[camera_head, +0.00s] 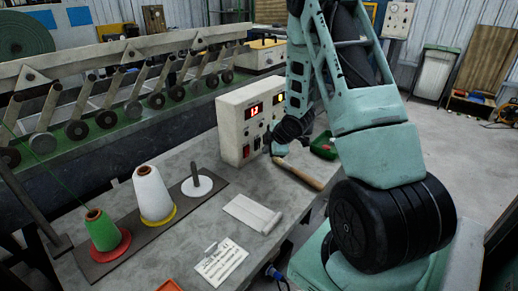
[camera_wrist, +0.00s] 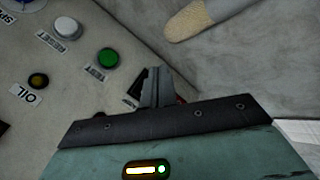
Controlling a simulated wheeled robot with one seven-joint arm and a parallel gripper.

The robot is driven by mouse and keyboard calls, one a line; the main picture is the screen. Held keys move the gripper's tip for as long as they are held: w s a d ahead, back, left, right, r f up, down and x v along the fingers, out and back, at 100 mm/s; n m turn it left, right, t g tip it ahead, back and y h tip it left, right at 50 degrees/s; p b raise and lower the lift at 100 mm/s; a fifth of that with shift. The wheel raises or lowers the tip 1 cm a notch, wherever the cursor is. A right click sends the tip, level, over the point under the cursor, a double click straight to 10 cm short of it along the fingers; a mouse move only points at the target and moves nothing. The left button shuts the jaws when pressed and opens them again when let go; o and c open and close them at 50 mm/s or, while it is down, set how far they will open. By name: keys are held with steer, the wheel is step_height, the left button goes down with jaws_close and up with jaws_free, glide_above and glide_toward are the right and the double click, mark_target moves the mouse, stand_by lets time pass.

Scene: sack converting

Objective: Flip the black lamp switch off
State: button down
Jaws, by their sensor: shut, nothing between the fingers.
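The off-white control box (camera_head: 232,128) stands on the grey table with a red display and small controls on its front. My gripper (camera_head: 280,150) is at the lower part of that front. In the wrist view my gripper (camera_wrist: 157,85) is shut and empty, with its fingertips close to or against the panel (camera_wrist: 75,110). A small label (camera_wrist: 131,100) shows partly beside the fingers, and a bit of red shows at their other side. I cannot make out the black lamp switch; the fingers may hide it. Whether they touch it I cannot tell.
On the panel near my fingers are a green button (camera_wrist: 108,58), a white button (camera_wrist: 67,28) and an amber lamp (camera_wrist: 38,80) labelled OIL. A wooden-handled tool (camera_head: 300,174) lies in front of the box. A green tray (camera_head: 323,146) is behind my wrist. Thread cones stand left.

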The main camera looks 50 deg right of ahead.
steer(key=shift+s, duration=0.15)
steer(key=shift+s+d+r, duration=0.1)
steer(key=shift+s+r, duration=0.05)
steer(key=shift+s, duration=1.05)
steer(key=shift+s+d+r, duration=0.1)
steer(key=shift+s+r, duration=0.05)
steer(key=shift+s, duration=1.05)
